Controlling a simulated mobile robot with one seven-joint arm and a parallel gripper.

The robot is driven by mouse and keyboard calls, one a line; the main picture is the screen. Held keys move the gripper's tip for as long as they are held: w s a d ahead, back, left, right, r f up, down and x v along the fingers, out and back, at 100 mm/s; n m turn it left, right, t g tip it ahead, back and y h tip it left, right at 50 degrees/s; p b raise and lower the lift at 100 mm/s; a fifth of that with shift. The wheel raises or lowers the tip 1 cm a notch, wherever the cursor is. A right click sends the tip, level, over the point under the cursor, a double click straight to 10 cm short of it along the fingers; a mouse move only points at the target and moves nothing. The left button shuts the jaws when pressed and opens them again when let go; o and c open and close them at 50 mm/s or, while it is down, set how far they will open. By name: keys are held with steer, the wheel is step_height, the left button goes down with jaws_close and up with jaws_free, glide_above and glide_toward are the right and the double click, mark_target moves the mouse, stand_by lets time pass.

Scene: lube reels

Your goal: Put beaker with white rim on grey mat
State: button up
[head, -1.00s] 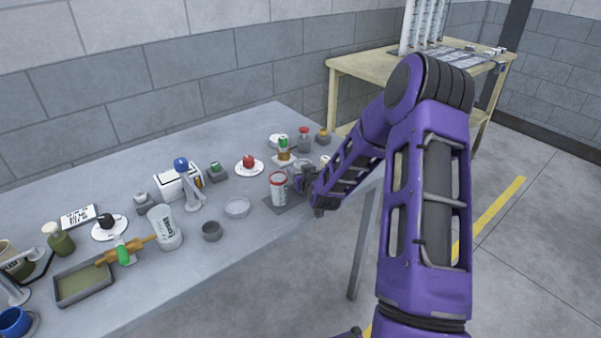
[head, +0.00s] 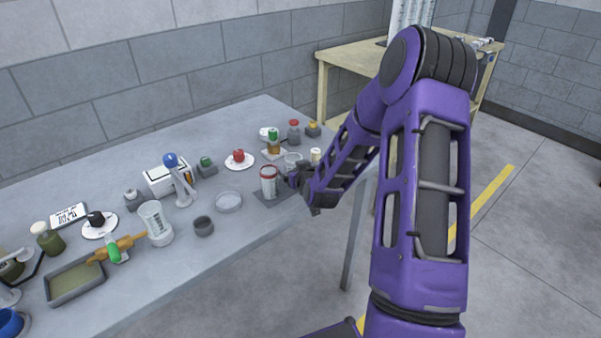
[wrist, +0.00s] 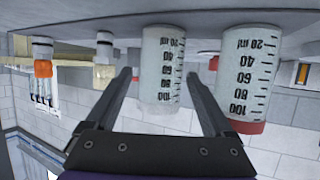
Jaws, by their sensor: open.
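The beaker with white rim (head: 293,160) stands on the table behind a red-rimmed beaker. In the wrist view, which is upside down, the white-rimmed beaker (wrist: 162,62) shows between the fingertips, with marks on its side. My gripper (wrist: 160,78) is open, with one finger towards each side of this beaker; I cannot tell if they touch it. In the head view my gripper (head: 294,178) is low over the table, close to both beakers and partly hidden by my arm. The grey mat (head: 272,203) lies under the red-rimmed beaker.
The red-rimmed beaker (head: 269,184) stands on the mat; in the wrist view this beaker (wrist: 246,75) is just right of the right finger. A glass dish (head: 229,202) and dark cup (head: 203,227) are to the left. A plate with a red item (head: 238,156) is behind.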

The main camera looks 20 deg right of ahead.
steer(key=v, duration=0.8)
steer(key=shift+r, duration=0.1)
